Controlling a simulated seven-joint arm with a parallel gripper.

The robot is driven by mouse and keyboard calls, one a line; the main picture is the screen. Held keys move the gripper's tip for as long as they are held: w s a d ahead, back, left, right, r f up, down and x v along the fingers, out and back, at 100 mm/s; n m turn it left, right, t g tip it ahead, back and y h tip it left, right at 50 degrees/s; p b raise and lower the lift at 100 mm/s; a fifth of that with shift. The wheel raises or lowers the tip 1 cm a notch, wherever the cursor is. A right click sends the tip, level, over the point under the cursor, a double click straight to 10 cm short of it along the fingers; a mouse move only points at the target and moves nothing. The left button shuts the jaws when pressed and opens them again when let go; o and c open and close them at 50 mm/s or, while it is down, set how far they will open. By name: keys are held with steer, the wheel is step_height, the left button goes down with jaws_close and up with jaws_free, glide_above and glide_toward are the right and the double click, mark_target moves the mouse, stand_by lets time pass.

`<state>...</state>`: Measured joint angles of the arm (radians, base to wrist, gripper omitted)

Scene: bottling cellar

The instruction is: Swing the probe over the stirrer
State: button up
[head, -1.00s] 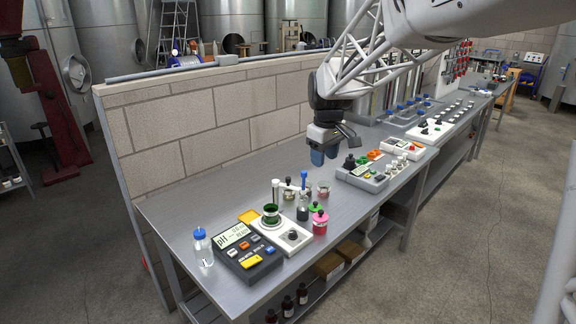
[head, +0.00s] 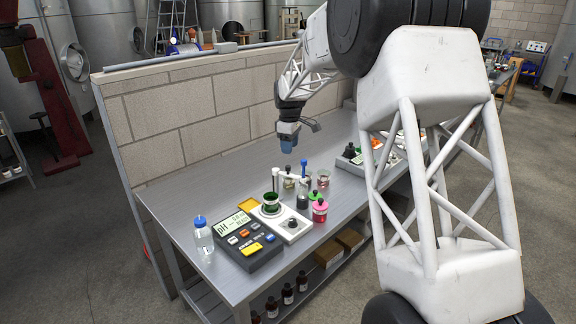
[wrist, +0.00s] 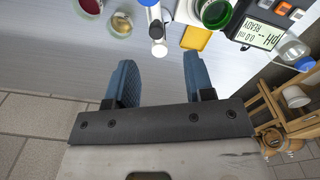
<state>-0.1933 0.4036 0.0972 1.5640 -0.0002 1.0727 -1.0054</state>
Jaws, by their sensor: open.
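The stirrer (head: 294,232) is a white plate with a dark knob and a green-rimmed beaker (head: 271,207) on it; the beaker also shows in the wrist view (wrist: 216,13). The probe (head: 304,171) has a blue cap and hangs from a short arm on a white post (head: 275,179), beyond and to the right of the beaker. Its lower end is over a small dark vessel (head: 302,201). My gripper (head: 288,147) is open and empty above the bench, near the probe. In the wrist view my fingers (wrist: 160,84) are apart, short of the post's pale round top (wrist: 159,48).
A pH meter (head: 248,238) and a blue-capped bottle (head: 202,234) stand left of the stirrer. A yellow card (head: 249,204) lies behind the meter. A pink jar (head: 320,210) and glass beakers stand right of the stirrer. The bench behind the post is clear up to the block wall (head: 212,140).

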mark_target(288, 166)
steer(key=shift+w+a+f, duration=0.3)
steer(key=shift+w+f, duration=0.1)
steer(key=shift+w, duration=0.1)
steer(key=shift+f, duration=3.95)
steer(key=shift+c, duration=0.4)
jaws_close()
